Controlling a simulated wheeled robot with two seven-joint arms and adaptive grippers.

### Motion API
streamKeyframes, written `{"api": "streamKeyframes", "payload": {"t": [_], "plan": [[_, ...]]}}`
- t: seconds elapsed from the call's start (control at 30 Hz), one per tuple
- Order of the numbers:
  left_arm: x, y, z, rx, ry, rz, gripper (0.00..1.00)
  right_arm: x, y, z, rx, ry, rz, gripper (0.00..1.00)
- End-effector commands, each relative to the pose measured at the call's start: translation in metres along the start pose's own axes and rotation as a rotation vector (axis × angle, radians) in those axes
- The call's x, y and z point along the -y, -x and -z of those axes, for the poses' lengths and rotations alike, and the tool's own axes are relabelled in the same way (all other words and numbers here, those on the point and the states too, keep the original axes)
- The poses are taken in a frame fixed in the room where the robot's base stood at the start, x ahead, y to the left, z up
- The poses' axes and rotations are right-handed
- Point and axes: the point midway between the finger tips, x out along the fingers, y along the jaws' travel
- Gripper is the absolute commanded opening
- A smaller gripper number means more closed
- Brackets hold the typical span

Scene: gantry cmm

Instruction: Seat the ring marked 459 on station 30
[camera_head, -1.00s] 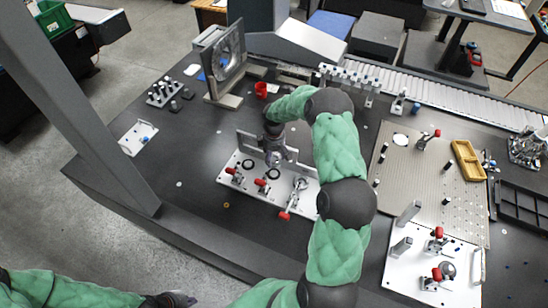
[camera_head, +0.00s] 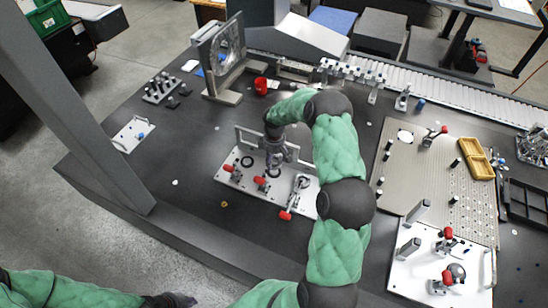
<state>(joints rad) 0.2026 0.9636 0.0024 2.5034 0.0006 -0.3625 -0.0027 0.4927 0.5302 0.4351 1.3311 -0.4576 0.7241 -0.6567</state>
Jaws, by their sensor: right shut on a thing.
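My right gripper (camera_head: 275,163) is over the middle of the white fixture plate (camera_head: 232,184). It is shut, and a dark ring (camera_head: 274,172) shows at its fingertips, close above or at the plate. The fingers partly hide it. Another dark ring (camera_head: 247,162) lies on the plate to the left of the gripper. The numbers on rings and stations are too small to read. My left gripper (camera_head: 180,300) is at the bottom edge, away from the plate, and its finger state is unclear.
A red cup (camera_head: 261,86) and a framed round part (camera_head: 222,62) stand behind. A perforated plate (camera_head: 425,190) with a yellow tray (camera_head: 476,158) is at right. The dark table's left front is mostly clear.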

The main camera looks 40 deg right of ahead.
Motion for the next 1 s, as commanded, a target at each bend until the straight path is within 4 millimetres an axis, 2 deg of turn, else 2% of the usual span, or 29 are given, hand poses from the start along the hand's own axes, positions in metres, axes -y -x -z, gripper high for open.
{"api": "streamKeyframes", "payload": {"t": [0.8, 1.0], "plan": [[0.010, -0.028, 0.001, 0.000, 0.000, 0.000, 0.00, -0.001, -0.049, -0.001, 0.000, 0.000, -0.001, 0.15], [0.009, -0.026, 0.001, 0.000, 0.000, 0.000, 0.00, -0.001, -0.045, 0.000, -0.001, 0.000, -0.002, 0.15]]}}
